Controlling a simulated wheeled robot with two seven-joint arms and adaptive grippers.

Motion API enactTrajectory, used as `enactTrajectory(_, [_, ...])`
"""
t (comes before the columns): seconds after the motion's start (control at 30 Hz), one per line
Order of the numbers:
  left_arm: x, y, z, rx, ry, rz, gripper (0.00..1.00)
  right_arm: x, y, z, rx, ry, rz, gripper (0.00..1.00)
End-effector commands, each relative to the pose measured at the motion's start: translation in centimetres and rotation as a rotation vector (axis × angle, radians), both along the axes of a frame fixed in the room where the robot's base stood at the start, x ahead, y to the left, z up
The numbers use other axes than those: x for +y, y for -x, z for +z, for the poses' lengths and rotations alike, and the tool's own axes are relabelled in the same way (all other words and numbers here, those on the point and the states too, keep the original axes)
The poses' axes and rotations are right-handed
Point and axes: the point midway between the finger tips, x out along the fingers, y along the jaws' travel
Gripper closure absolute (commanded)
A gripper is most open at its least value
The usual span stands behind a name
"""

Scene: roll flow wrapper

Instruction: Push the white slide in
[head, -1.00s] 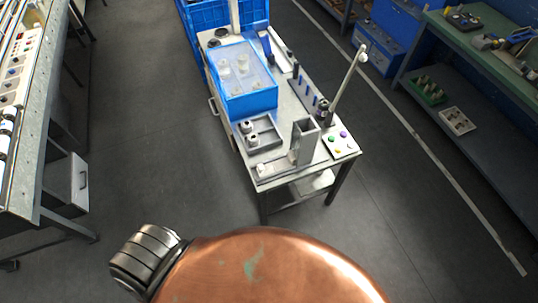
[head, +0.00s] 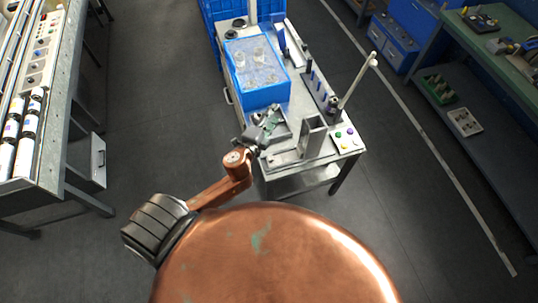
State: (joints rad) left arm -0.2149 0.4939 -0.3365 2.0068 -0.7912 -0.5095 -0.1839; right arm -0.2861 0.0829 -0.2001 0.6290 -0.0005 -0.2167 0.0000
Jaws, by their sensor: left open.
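The grey upright chute (head: 312,136) stands at the near end of the bench, on a low metal base. A small pale piece, which looks like the white slide (head: 273,159), shows at the left end of that base; it is small and partly behind my arm. My left gripper (head: 271,122) is open, above or beside the dark tray left of the chute, and appears to hold nothing. Whether it touches anything there, I cannot tell. My right gripper is out of view.
A blue bin (head: 262,97) with clear-looking items stands behind the gripper. A button panel (head: 346,139) and a thin upright post (head: 352,88) stand right of the chute. Another bench (head: 50,140) runs along the left. The floor between is clear.

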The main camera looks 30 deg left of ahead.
Motion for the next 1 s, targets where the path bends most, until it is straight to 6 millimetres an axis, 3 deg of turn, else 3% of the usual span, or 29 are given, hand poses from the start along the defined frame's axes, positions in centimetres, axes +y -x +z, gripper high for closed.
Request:
enactTrajectory(0.03, [-2.0, -0.8, 2.6, -0.059, -0.099, -0.083, 0.59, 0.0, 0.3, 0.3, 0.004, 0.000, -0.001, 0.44])
enactTrajectory(0.07, [-3.4, -1.2, 3.5, -0.092, -0.162, -0.138, 0.59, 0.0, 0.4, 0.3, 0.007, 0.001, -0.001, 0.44])
enactTrajectory(0.2, [-9.5, -1.9, 4.5, -0.193, -0.446, -0.391, 0.59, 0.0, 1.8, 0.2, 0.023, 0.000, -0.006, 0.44])
enactTrajectory(0.27, [-12.0, -1.9, 3.6, -0.219, -0.583, -0.511, 0.59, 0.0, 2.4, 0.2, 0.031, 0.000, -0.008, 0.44])
enactTrajectory(0.33, [-14.3, -1.5, 1.3, -0.235, -0.759, -0.669, 0.59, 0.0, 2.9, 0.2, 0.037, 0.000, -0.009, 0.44])
enactTrajectory(0.43, [-15.8, -0.3, -4.3, -0.215, -1.046, -0.934, 0.59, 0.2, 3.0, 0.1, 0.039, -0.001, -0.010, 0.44])
enactTrajectory(0.47, [-15.5, 0.2, -6.4, -0.196, -1.135, -1.018, 0.59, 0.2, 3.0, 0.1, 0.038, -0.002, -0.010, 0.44])
enactTrajectory(0.5, [-14.5, 0.9, -9.2, -0.159, -1.250, -1.127, 0.59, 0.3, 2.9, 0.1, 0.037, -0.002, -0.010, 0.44])
enactTrajectory(0.57, [-11.9, 1.8, -13.1, -0.088, -1.400, -1.275, 0.59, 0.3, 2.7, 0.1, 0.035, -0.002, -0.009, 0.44])
enactTrajectory(0.6, [-9.7, 2.3, -15.2, -0.034, -1.485, -1.361, 0.59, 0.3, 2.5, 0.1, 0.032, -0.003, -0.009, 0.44])
enactTrajectory(0.7, [-4.1, 3.5, -18.9, 0.105, -1.640, -1.532, 0.59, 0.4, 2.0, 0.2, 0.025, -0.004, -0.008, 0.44])
enactTrajectory(0.83, [0.7, 4.5, -21.0, 0.228, -1.733, -1.649, 0.59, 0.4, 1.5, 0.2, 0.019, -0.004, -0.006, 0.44])
enactTrajectory(1.0, [2.1, 4.6, -22.5, 0.272, -1.754, -1.687, 0.59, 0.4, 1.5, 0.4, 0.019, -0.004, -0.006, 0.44])
